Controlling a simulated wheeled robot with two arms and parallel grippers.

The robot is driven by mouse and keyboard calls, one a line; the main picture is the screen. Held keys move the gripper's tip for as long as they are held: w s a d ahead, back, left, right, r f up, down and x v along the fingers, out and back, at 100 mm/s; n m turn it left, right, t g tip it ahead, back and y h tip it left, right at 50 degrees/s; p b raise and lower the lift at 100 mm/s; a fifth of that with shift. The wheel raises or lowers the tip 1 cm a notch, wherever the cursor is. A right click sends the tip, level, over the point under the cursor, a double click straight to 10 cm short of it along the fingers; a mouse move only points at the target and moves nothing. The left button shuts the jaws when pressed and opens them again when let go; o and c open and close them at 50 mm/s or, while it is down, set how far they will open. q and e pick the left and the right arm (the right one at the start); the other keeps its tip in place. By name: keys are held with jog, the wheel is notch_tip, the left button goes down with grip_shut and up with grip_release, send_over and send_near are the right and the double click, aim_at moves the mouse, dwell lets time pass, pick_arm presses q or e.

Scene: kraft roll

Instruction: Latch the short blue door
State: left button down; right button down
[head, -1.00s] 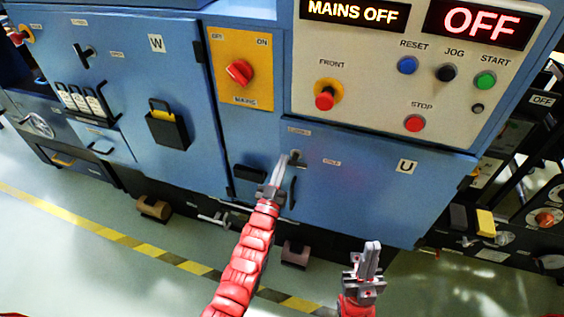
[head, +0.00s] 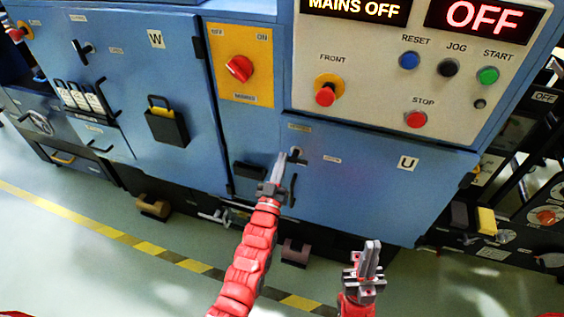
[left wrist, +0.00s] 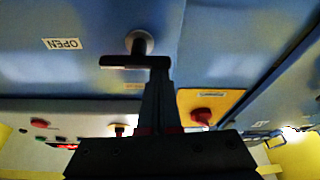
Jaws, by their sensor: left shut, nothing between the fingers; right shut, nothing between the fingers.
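The short blue door (head: 375,195), marked U, sits below the control panel and looks shut in its frame. Its latch (head: 299,157) is a dark bar on a round silver stem near the door's upper left corner. In the left wrist view, which is upside down, the latch bar (left wrist: 122,62) lies level. A label reading OPEN (left wrist: 62,44) is to one side. My left gripper (head: 280,158) is shut and empty, its fingertips beside the latch, at one end of the bar; contact is unclear. My right gripper (head: 371,257) is shut and empty, low in front of the door.
A dark pull handle (head: 293,190) is just below the latch. The control panel (head: 380,70) with buttons is above the door, and the red rotary switch (head: 239,68) is up to the left. The taller W door (head: 130,100) is further left. Open floor lies in front.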

pick_arm(q)
jog(key=shift+f+n+y+b, duration=0.2)
jog(key=shift+n+y+b, duration=0.1)
jog(key=shift+n, duration=0.5)
jog(key=shift+s+d+f+n+g+y+b, duration=0.2)
jog(key=shift+f+n+g+y, duration=0.5)
jog(key=shift+n, duration=2.35)
jog(key=shift+w+d+f+n+g+y+b, duration=0.1)
jog(key=shift+d+f+n+g+y+b, duration=0.2)
jog(key=shift+n+y, duration=1.75)
jog(key=shift+s+d+f+n+g+h+b, duration=0.1)
jog(key=shift+f+n+g+b, duration=0.3)
jog(key=shift+n, duration=3.6)
jog(key=shift+f, duration=0.15)
